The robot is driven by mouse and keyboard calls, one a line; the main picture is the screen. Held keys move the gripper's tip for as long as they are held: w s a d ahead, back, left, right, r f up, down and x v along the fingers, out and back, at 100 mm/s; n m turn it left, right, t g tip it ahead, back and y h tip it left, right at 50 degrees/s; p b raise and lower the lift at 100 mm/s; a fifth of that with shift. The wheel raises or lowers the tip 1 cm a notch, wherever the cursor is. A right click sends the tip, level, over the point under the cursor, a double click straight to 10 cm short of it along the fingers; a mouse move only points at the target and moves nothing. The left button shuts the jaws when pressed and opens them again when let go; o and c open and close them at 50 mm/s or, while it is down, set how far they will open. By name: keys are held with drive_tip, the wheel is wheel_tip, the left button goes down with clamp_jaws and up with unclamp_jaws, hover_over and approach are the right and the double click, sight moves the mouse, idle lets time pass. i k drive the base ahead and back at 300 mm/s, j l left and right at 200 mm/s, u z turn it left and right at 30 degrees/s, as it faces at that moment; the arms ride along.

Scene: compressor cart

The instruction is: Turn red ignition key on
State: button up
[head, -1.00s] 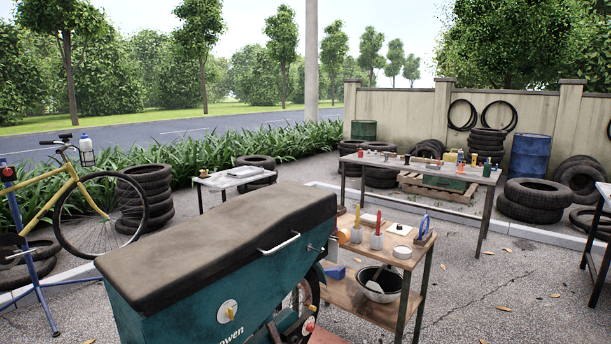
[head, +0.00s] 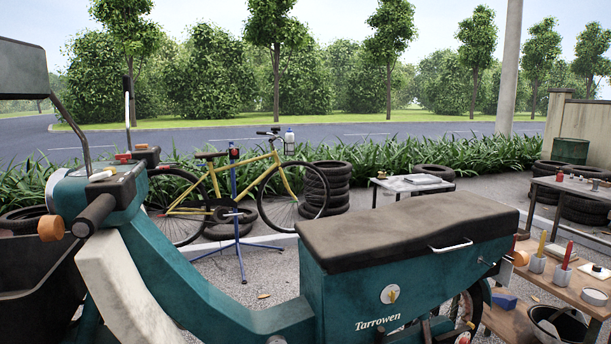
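In the head view a teal vehicle marked "Tarrowen" (head: 250,307) fills the foreground, with its handlebar console (head: 118,190) at the left. A small red piece (head: 122,157) stands on top of the console at its far side. It may be the red ignition key; it is too small to make out its shape or which way it is turned. A yellow key-like knob (head: 391,294) sits on a pale round plate on the vehicle's rear box. My gripper is not in view.
The rear box has a black padded lid (head: 400,228). A wooden shelf cart (head: 572,286) with tools stands close behind it at the right. A yellow bicycle (head: 215,185) on a blue stand and stacked tyres (head: 327,188) are beyond.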

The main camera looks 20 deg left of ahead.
sight(123, 158)
drive_tip(key=u, duration=1.95)
